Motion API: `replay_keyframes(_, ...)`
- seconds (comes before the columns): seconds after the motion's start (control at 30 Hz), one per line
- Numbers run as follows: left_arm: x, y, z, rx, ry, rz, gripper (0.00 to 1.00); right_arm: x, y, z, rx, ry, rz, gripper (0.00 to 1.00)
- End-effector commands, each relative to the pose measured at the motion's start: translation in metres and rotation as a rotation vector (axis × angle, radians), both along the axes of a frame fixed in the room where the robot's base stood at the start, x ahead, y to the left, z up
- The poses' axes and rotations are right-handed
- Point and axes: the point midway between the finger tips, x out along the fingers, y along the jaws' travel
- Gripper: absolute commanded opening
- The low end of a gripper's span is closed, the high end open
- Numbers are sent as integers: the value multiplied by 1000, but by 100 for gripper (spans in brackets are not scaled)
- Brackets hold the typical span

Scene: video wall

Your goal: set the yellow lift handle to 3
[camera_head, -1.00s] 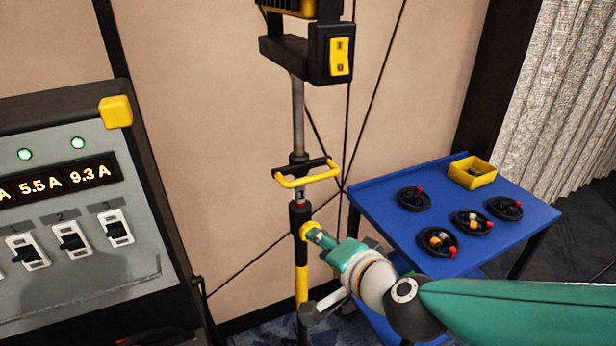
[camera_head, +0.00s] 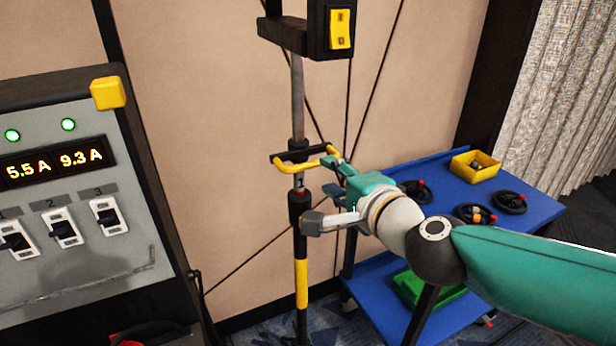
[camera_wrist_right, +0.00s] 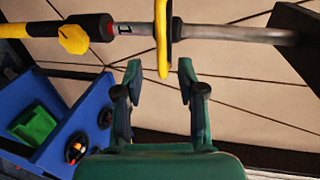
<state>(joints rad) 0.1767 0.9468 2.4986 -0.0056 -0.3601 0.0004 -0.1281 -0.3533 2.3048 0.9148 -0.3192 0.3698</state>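The yellow lift handle (camera_head: 288,164) is a bar loop on a black collar around the upright pole. The digit 1 shows on the pole just below the collar. In the right wrist view the handle (camera_wrist_right: 163,58) hangs down, with its yellow end between the two fingers. My right gripper (camera_head: 333,174) is open at the right side of the handle; in the wrist view its fingertips (camera_wrist_right: 158,77) stand apart on either side, with gaps visible. A yellow knob (camera_wrist_right: 73,39) sits on the black lower sleeve. My left gripper is not in view.
A grey panel (camera_head: 80,262) with switches and current displays stands at left. A black bracket with a yellow rocker switch (camera_head: 340,29) tops the pole. A blue trolley (camera_head: 535,205) with a yellow bin (camera_head: 474,166) and several black round holders stands right, behind my arm.

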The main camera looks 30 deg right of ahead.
Motion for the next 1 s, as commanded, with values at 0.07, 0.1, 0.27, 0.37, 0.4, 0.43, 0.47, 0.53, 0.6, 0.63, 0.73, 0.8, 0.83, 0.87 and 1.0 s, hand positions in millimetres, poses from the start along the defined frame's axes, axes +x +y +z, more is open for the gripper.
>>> replay_keyframes(0.07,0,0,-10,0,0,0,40,18,-1,-9,-1,3,0,39)
replay_keyframes(0.1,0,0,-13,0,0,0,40,26,-1,-10,-2,3,0,39)
replay_keyframes(0.27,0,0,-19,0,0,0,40,53,-2,-13,0,1,1,39)
replay_keyframes(0.37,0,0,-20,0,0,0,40,64,-3,-14,-1,1,1,39)
replay_keyframes(0.4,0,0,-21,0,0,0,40,68,-3,-15,0,1,1,39)
replay_keyframes(0.43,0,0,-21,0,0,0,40,70,-3,-15,0,0,1,39)
replay_keyframes(0.47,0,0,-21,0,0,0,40,71,-3,-15,0,0,1,39)
replay_keyframes(0.53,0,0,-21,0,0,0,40,74,-3,-15,0,0,1,39)
replay_keyframes(0.6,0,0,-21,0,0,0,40,75,-3,-16,-1,0,2,39)
replay_keyframes(0.63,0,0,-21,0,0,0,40,75,-3,-15,-1,0,2,39)
replay_keyframes(0.73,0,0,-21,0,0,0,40,75,-3,-15,-1,0,2,39)
replay_keyframes(0.8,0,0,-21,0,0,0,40,75,-3,-15,-1,0,2,39)
replay_keyframes(0.83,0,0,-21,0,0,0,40,75,-3,-15,-1,0,2,36)
replay_keyframes(0.87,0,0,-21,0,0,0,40,75,-3,-15,-1,0,2,31)
replay_keyframes(1.0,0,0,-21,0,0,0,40,75,-3,-15,-1,0,2,8)
